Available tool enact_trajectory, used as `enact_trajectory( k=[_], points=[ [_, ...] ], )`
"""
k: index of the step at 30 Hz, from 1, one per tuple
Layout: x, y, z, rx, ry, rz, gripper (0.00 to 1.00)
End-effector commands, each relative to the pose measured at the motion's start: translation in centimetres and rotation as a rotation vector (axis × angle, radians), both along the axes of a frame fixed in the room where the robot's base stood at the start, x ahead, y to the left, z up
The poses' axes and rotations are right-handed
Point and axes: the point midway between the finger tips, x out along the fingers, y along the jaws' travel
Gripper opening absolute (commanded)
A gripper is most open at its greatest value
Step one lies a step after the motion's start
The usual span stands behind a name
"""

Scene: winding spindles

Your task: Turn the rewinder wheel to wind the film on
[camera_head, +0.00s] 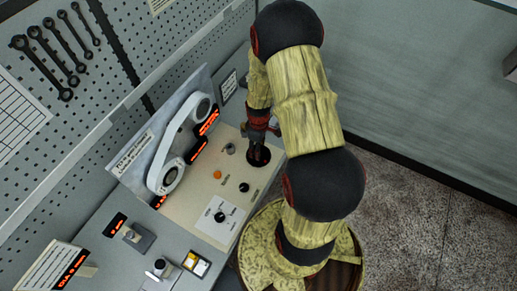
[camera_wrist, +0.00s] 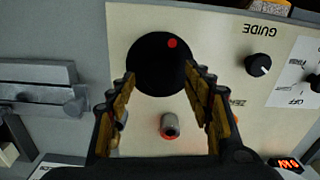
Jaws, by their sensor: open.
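The rewinder wheel is a black disc (camera_wrist: 150,62) with a red dot near its rim, set on a cream panel. In the head view the wheel (camera_head: 252,160) is partly hidden by my gripper (camera_head: 259,150). In the wrist view my gripper (camera_wrist: 160,77) is open, with its fingertips at the left and right of the wheel's lower part. I cannot tell whether they touch it. The white film (camera_head: 166,137) runs as a band around two reels on the upright board, left of the wheel.
A short grey knob (camera_wrist: 169,126) stands close to the wheel, between my fingers in the wrist view. The panel also bears an orange button (camera_head: 217,175), a black knob (camera_head: 244,187) and a dial (camera_head: 220,216). Wrenches (camera_head: 42,55) hang on the pegboard.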

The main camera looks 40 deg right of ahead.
Motion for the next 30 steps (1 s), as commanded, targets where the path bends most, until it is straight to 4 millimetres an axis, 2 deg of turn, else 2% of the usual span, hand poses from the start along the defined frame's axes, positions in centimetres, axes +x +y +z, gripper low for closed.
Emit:
enact_trajectory(
  k=[4, 13, 30],
  points=[
    [0.04, -0.02, -0.98, 0.0, -0.001, 0.0, 0.51],
    [0.04, -0.02, -1.15, 0.0, -0.001, -0.001, 0.51],
    [0.03, -0.02, -1.14, 0.0, -0.001, -0.001, 0.18]
  ],
)
